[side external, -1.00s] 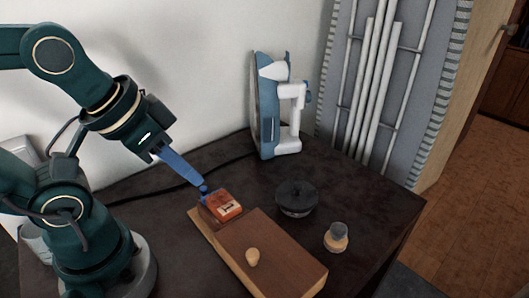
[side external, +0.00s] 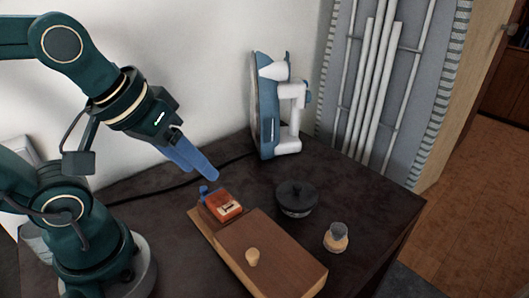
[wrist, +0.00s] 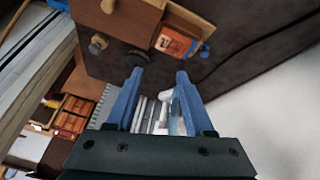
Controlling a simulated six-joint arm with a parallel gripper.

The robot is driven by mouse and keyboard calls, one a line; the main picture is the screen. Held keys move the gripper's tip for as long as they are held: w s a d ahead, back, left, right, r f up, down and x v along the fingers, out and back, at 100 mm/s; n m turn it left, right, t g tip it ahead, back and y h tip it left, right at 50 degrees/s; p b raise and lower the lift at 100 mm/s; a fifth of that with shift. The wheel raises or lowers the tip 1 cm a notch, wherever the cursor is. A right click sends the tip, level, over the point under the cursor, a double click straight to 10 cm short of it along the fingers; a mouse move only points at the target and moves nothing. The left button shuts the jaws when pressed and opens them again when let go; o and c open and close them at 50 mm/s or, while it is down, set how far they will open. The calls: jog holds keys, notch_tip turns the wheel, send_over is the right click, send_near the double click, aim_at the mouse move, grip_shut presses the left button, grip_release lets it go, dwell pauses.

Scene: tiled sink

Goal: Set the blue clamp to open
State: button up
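The blue clamp (side external: 204,190) is a small blue piece at the back left end of the wooden block, beside the orange-red box (side external: 222,206). In the wrist view the clamp (wrist: 205,51) is a small blue spot at the right end of the orange box (wrist: 173,42). It is too small to tell its setting. My gripper (side external: 203,174) has two long blue fingers and is just above and behind the clamp, apart from it. In the wrist view my gripper (wrist: 160,73) shows its fingers spread with nothing held between them.
The wooden block (side external: 270,250) carries a small light wooden knob (side external: 252,256). A dark lidded pot (side external: 296,199) and a small jar (side external: 336,238) stand to its right. A blue-and-white iron (side external: 275,110) stands upright behind. The dark counter is clear between them.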

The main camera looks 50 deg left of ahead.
jog(key=w+a+f+n+g, duration=0.2)
jog(key=w+a+n, duration=0.2)
jog(key=n, duration=0.4)
jog(key=n+g, duration=0.4)
jog(key=n, duration=0.2)
send_over(203, 188)
jog(key=f, duration=0.6)
jog(key=shift+w+d, duration=0.1)
jog(key=shift+w, duration=0.1)
jog(key=shift+s+f, duration=0.2)
jog(key=shift+f, duration=2.6)
grip_shut()
